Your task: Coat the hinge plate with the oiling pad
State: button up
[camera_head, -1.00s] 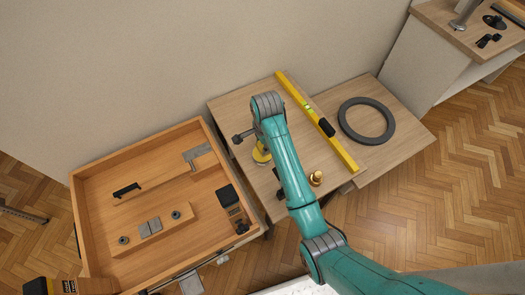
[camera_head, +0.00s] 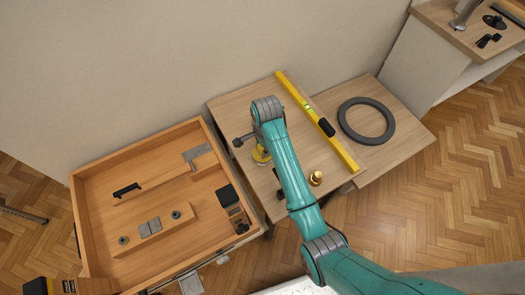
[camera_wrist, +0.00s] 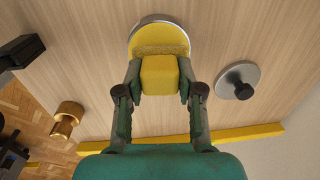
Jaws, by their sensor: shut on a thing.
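My gripper (camera_wrist: 159,88) is shut on the oiling pad (camera_wrist: 159,74), a yellow block, in the wrist view. A round, light-rimmed dish with a rough yellow filling (camera_wrist: 160,38) lies just beyond the pad; I cannot tell whether they touch. The dish's yellow (camera_head: 261,154) partly shows beside my arm on the small table in the head view. My arm hides the gripper and pad there. The grey hinge plate (camera_head: 149,227) lies on a wooden board (camera_head: 180,228) inside the open wooden drawer (camera_head: 92,236) at left, well away from my gripper.
A yellow spirit level (camera_head: 297,97), a brass knob (camera_head: 316,178) and a grey disc with a dark knob (camera_wrist: 238,80) are on the small table. A grey ring (camera_head: 347,128) lies to the right. A black-topped box (camera_head: 229,198) stands in the drawer's right side.

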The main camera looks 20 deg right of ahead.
jog(key=shift+f, duration=0.6)
dwell(1.1)
jog(key=shift+r, duration=3.55)
